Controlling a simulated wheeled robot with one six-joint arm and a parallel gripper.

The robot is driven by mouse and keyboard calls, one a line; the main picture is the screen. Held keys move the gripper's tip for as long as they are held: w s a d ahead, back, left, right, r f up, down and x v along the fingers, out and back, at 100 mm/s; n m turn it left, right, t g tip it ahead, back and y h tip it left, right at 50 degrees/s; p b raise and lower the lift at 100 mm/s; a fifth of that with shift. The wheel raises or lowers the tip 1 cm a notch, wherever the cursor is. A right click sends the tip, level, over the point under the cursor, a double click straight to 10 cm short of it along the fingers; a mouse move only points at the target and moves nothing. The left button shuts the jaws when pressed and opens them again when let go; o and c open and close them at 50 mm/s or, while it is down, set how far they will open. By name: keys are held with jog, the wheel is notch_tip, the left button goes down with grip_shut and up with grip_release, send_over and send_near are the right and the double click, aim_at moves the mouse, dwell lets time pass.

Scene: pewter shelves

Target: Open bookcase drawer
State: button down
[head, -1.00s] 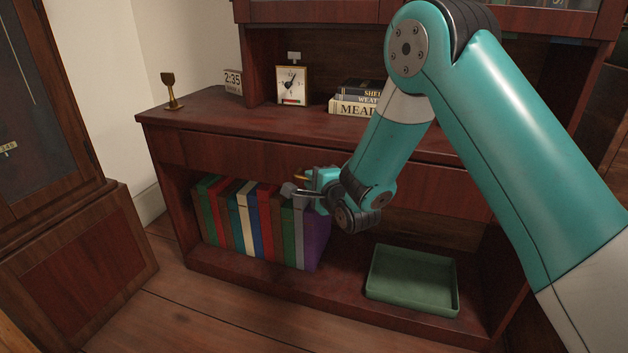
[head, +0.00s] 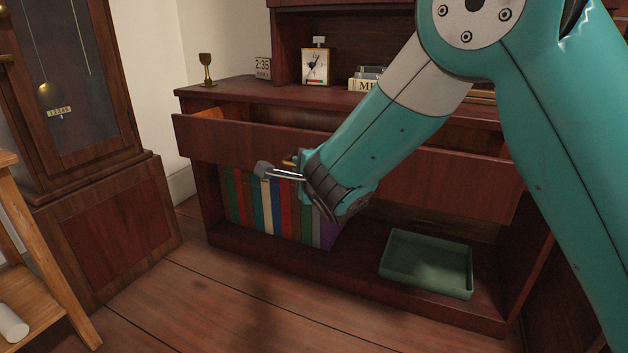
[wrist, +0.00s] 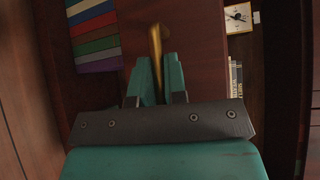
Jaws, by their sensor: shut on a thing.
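The wide wooden drawer (head: 225,140) of the bookcase is partly open; its front stands out from the case and a strip of its inside shows behind the top edge. Its brass handle (wrist: 156,45) runs between the fingers of my gripper (wrist: 158,70) in the wrist view. My gripper (head: 296,162) is shut on this handle, at the drawer's front in the head view. Most of the handle is hidden there by my gripper and wrist.
Below the drawer are a row of coloured books (head: 270,205) and a green tray (head: 430,262) on the lower shelf. A tall clock case (head: 110,215) stands left. The floor in front is clear.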

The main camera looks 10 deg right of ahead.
jog(key=shift+s+a+b, duration=0.6)
jog(key=shift+s+a, duration=0.1)
jog(key=shift+s, duration=0.2)
jog(key=c, duration=1.2)
grip_release()
jog(key=shift+o, duration=0.2)
jog(key=shift+s, duration=0.1)
jog(key=b+v, duration=0.6)
jog(key=v, duration=1.1)
jog(key=shift+d, duration=0.2)
